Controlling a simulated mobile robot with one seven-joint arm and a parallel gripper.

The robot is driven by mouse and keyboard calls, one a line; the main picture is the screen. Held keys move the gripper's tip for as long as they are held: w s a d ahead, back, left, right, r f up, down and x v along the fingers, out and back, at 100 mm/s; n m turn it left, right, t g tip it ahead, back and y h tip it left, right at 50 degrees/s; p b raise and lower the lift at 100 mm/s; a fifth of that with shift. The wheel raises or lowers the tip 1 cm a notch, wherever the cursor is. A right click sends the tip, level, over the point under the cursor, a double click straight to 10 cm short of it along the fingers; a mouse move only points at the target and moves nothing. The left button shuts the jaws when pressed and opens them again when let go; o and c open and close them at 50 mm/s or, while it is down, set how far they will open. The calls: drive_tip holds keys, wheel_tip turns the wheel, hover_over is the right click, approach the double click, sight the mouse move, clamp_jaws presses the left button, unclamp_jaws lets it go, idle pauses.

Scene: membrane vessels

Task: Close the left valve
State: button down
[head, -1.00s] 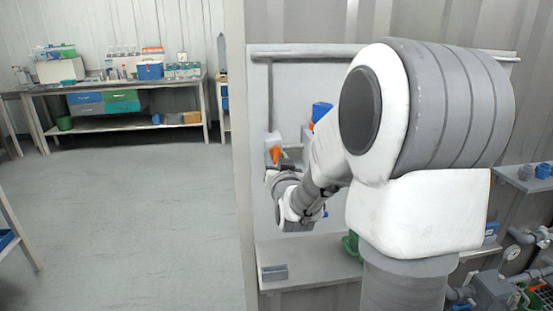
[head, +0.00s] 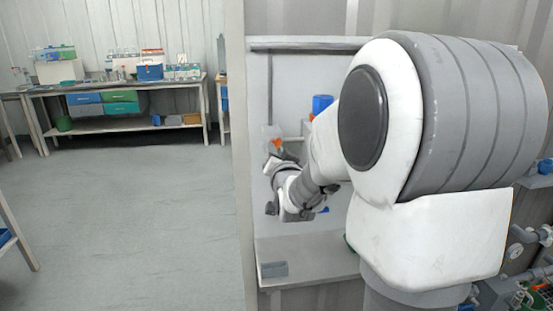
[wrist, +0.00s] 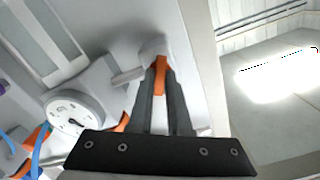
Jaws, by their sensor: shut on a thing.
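The left valve's orange handle (wrist: 160,72) lies between the two dark fingers of my gripper (wrist: 160,85) in the wrist view. My gripper is shut on this handle, and the valve's pale body (wrist: 153,48) is just beyond the fingertips. In the head view the orange handle (head: 278,143) shows only as a small patch by the grey wall panel. My gripper (head: 279,157) is at it, and my wrist hides part of the valve.
A round white gauge (wrist: 75,115) is left of the fingers in the wrist view. Another orange part (wrist: 123,122) and a blue tube (wrist: 38,150) are near it. A blue part (head: 322,103) is on the panel. Open floor (head: 130,215) lies to the left.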

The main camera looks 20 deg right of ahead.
drive_tip(key=shift+r+m+b, duration=0.1)
drive_tip(key=shift+m+b, duration=3.95)
drive_tip(key=shift+m, duration=2.15)
drive_tip(key=c, duration=0.9)
unclamp_jaws()
drive_tip(key=shift+o, duration=0.2)
